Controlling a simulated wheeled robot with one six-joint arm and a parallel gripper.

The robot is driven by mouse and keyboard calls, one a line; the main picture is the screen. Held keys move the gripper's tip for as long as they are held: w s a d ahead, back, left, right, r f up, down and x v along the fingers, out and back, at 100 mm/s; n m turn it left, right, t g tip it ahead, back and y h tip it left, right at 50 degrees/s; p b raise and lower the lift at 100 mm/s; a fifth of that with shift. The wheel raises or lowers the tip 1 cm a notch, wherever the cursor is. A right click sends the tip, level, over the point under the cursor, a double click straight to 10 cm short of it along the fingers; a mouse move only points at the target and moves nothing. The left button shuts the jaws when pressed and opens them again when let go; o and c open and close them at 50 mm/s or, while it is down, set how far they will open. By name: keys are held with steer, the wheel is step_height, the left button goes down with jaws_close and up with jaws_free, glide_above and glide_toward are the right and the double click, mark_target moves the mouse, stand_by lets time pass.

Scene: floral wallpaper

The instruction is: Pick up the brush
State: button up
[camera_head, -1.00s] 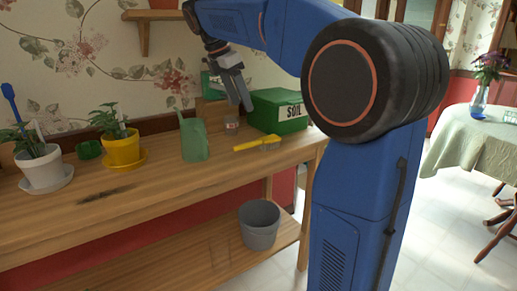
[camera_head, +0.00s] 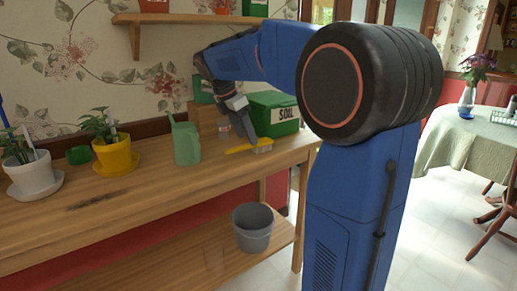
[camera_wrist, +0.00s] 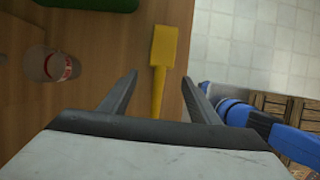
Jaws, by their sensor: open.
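The yellow brush (camera_head: 250,147) lies on the wooden bench near its front edge, in front of the green soil box. In the wrist view the brush (camera_wrist: 162,65) lies upright in the picture, its near end between the two fingers. My gripper (camera_head: 249,136) is low over the bench at the brush. In the wrist view my gripper (camera_wrist: 160,80) is open, with one finger on each side of the brush and gaps to both. I cannot tell the height of the fingertips above the bench.
The soil box (camera_head: 273,117) stands just behind the brush. A glass jar (camera_wrist: 52,64) is to the left in the wrist view. A green watering can (camera_head: 186,142) and a yellow pot (camera_head: 117,157) stand further left. A grey bucket (camera_head: 253,228) sits on the lower shelf.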

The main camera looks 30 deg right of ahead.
mark_target(249, 149)
steer(key=shift+x, duration=2.5)
steer(key=shift+d, duration=0.1)
steer(key=shift+r, duration=0.1)
steer(key=c, duration=1.3)
